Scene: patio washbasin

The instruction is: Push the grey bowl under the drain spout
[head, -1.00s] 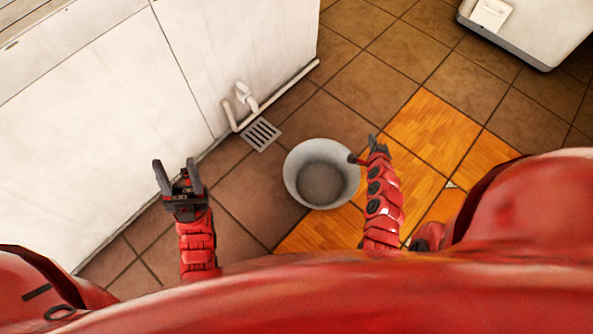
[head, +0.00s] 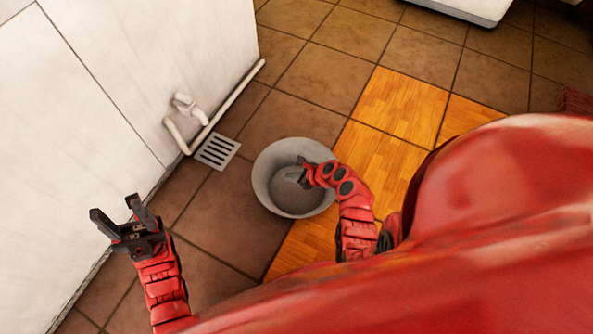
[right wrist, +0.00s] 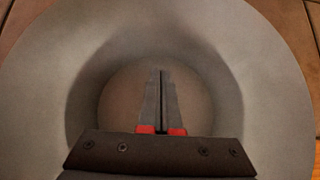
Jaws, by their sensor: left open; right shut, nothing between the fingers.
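The grey bowl (head: 264,180) stands upright on the floor, right of and a little nearer than the drain grate (head: 217,150). The white drain spout (head: 190,108) sticks out from the wall pipe above the grate. The bowl is not beneath it. My right gripper (head: 303,172) is shut and empty over the right part of the bowl's opening. In the right wrist view the shut fingers (right wrist: 161,100) point down toward the bowl's bottom, with the bowl's wall (right wrist: 45,85) around them. Contact cannot be told. My left gripper (head: 124,215) is open and empty, near the wall at left.
A white wall (head: 75,110) runs along the left, with a white pipe (head: 237,98) low on it. Brown tiles (head: 215,215) lie between the wall and the bowl. Orange wooden tiles (head: 400,105) lie to the right. A white box-like thing (head: 470,8) stands at the back.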

